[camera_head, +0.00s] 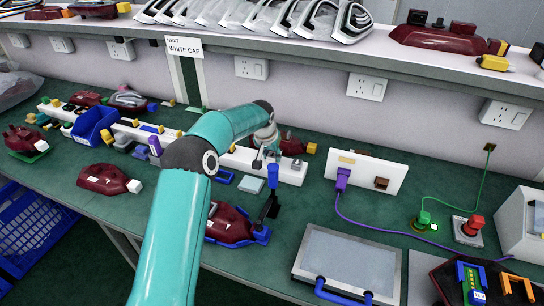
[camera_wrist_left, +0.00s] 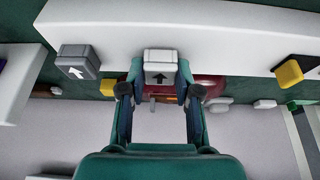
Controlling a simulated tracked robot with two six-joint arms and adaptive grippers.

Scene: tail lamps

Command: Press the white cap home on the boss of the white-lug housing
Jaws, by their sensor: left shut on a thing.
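The white cap (camera_wrist_left: 158,68) with a black arrow is between my left gripper's fingers, against the edge of the white rail (camera_wrist_left: 220,35). My left gripper (camera_wrist_left: 160,82) is shut on it. In the head view this gripper (camera_head: 263,160) is over the right end of the rail, and the cap is too small to make out. A maroon housing with a white lug (camera_head: 103,178) lies on the bench at the left. Another maroon housing (camera_head: 228,224) sits in a blue fixture (camera_head: 262,236); my arm hides part of it. My right gripper is not in view.
A grey cap (camera_wrist_left: 78,62) and a yellow cap (camera_wrist_left: 288,73) flank the white cap along the rail. A blue bin (camera_head: 95,125), a grey panel (camera_head: 348,262) and a white socket board (camera_head: 366,170) stand around the bench. A sign (camera_head: 184,48) reads "NEXT WHITE CAP".

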